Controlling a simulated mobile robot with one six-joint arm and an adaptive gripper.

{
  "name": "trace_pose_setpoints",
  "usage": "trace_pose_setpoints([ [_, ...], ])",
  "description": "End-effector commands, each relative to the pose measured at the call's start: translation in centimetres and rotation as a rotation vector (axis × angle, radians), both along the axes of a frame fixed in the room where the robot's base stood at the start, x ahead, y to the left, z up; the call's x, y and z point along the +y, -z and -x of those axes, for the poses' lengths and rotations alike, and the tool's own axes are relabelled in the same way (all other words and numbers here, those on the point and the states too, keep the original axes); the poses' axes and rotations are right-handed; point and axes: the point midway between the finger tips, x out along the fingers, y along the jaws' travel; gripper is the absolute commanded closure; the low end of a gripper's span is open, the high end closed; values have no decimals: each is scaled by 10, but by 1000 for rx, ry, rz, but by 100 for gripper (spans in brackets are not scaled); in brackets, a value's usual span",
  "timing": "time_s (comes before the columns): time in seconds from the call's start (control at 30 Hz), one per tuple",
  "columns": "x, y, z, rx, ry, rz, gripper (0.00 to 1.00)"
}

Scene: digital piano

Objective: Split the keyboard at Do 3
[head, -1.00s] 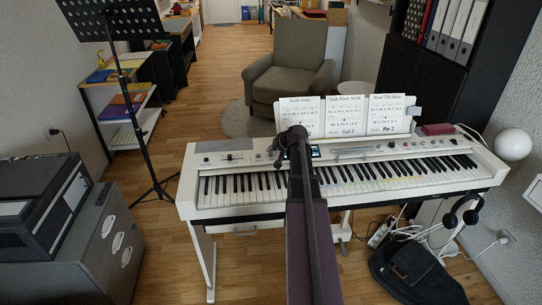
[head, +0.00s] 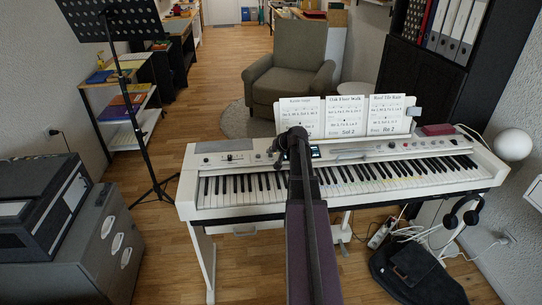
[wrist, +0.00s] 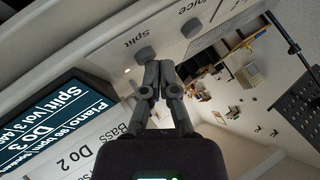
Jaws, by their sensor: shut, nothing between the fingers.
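The white digital piano (head: 232,200) stands across the middle of the head view, its keyboard partly hidden by my arm. In the wrist view a round grey button (wrist: 145,53) labelled "Split" sits on the light panel. My gripper (wrist: 160,66) is shut and empty, its fingertips right beside that button; I cannot tell whether they touch it. The piano's screen (wrist: 45,125) reads "Piano", "Split", "Vol 3" and "Do 3", with some text cut off. In the head view the screen (head: 315,152) is small and partly covered by my arm.
A second grey button (wrist: 190,28) lies near the word "Voice". Song sheets (head: 346,116) stand behind the panel; one reads "Do 2" in the wrist view. A music stand (head: 120,75) is at left, headphones (head: 462,212) hang at the piano's right front.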

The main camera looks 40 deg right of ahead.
Motion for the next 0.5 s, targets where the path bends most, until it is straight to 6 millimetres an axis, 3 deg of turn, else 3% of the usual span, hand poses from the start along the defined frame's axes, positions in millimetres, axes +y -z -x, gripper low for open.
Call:
trace_pose_setpoints([
  [0.5,0,-19,0,0,0,0,100],
])
